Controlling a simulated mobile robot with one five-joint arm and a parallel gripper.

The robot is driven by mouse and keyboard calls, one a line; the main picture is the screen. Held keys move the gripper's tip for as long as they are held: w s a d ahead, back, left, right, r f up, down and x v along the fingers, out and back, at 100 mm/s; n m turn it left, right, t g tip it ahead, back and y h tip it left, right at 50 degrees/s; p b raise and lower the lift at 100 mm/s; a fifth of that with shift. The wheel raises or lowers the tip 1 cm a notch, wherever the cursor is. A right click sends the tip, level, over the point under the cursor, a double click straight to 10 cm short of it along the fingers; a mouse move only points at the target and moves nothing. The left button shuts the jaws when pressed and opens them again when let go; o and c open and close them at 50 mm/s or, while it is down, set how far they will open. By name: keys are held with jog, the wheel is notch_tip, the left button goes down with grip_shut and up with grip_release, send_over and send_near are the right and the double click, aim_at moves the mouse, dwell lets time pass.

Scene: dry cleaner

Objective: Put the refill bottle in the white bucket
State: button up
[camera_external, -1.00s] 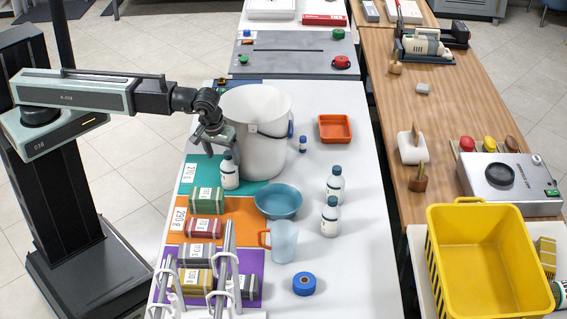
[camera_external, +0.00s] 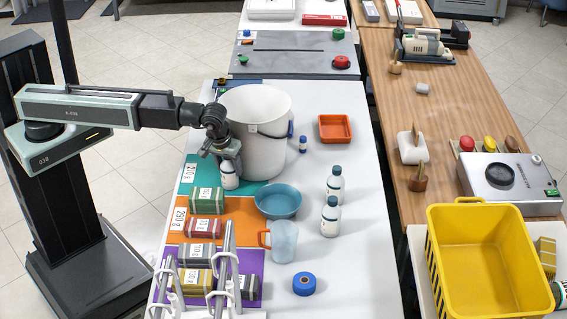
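A white refill bottle (camera_external: 229,179) with a dark label stands upright on the teal mat, at the front left of the white bucket. Two similar white bottles with blue-grey caps stand to the right, one farther back (camera_external: 335,186) and one nearer (camera_external: 330,219). The large white bucket (camera_external: 264,150) stands open at the top near the back of the white table. My gripper (camera_external: 228,160) is low over the first bottle, beside the bucket's left wall. It hides the bottle's cap. I cannot tell whether the fingers are closed on it.
A blue bowl (camera_external: 278,215), a pale blue mug (camera_external: 284,243) and a blue tape roll (camera_external: 304,284) stand toward the front. Strapped bundles (camera_external: 206,203) lie on the coloured mats. An orange tray (camera_external: 334,117) lies right of the bucket. The table's right strip is mostly clear.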

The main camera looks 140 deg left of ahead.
grip_shut()
jog(key=p+v, duration=0.2)
jog(key=a+p+v, duration=0.1)
jog(key=p+v, duration=0.4)
jog(key=shift+s+a+r+p, duration=0.25)
jog(key=shift+r+p, duration=0.1)
jog(key=shift+r, duration=0.15)
jog(key=w+d, duration=1.4)
jog(key=shift+f+b, duration=0.35)
jog(key=shift+b, duration=0.05)
